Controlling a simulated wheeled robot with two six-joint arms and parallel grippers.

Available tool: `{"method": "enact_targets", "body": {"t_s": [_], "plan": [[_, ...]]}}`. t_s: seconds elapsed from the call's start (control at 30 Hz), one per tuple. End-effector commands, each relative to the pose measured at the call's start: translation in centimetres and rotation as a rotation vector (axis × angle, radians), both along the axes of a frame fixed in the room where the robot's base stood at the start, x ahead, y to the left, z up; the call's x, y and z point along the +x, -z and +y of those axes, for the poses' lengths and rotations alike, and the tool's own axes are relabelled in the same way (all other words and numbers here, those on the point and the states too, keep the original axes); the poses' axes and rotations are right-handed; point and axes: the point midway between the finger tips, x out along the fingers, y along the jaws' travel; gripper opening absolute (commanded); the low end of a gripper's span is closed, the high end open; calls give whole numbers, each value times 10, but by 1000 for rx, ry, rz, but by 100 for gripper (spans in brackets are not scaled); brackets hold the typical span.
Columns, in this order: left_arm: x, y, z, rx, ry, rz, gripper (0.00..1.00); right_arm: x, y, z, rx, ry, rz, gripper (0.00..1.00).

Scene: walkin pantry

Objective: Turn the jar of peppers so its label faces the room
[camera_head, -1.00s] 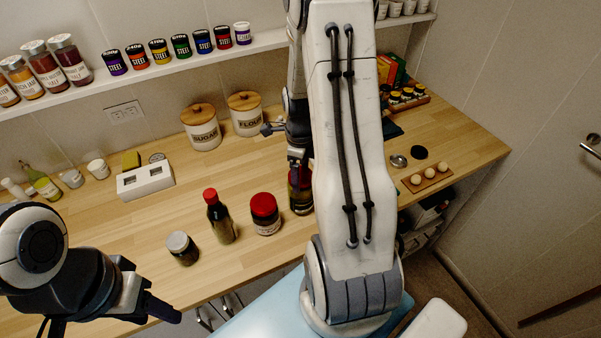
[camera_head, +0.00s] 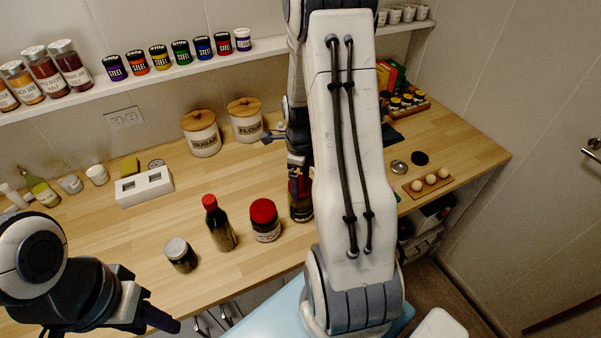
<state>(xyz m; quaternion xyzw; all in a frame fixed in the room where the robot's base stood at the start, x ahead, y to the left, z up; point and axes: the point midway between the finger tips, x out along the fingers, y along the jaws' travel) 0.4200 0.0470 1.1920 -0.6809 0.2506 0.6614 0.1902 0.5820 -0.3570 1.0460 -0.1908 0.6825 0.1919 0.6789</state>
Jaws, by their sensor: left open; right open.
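A dark jar (camera_head: 301,208) stands on the wooden counter, partly hidden behind my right arm; its contents and label cannot be made out. My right gripper (camera_head: 298,180) points down at the top of this jar, its open fingers close around or against it; contact cannot be told. A red-lidded jar (camera_head: 264,221) with dark red contents and a pale label low on its front stands just left of it. Which of the two holds the peppers is not clear. My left gripper (camera_head: 160,318) is open and empty at the lower left, in front of the counter.
A red-capped bottle (camera_head: 219,225) and a grey-lidded jar (camera_head: 180,256) stand left of the jars. Sugar (camera_head: 203,140) and flour (camera_head: 246,127) canisters stand behind, below a shelf (camera_head: 190,68) of jars. A board with eggs (camera_head: 430,183) is at right. Bare counter lies between.

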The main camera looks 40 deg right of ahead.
Motion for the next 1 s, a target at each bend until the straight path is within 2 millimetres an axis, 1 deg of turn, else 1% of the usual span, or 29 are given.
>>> {"method": "enact_targets", "body": {"t_s": [0.17,0.3,0.4,0.5,0.67,0.87,0.93,0.97,1.0], "plan": [[0,7,0,0,-1,0,50,2,-27,-1,-5,0,-10,100],[0,12,0,0,-1,0,50,2,-57,-1,-5,0,-10,100],[0,14,0,0,-1,0,50,2,-75,-1,-5,0,-10,100],[0,16,0,0,-1,0,50,2,-89,-1,-4,0,-8,100],[0,17,0,0,-1,0,50,1,-100,0,-3,0,-5,100],[0,17,0,0,-1,0,50,1,-102,0,-2,-4,-4,100],[0,17,0,0,-1,0,50,2,-102,7,-1,-45,-6,100],[0,18,0,0,-1,0,50,3,-102,13,-1,-82,-6,100],[0,19,0,0,-1,0,50,5,-103,23,0,-155,-9,100]]}}
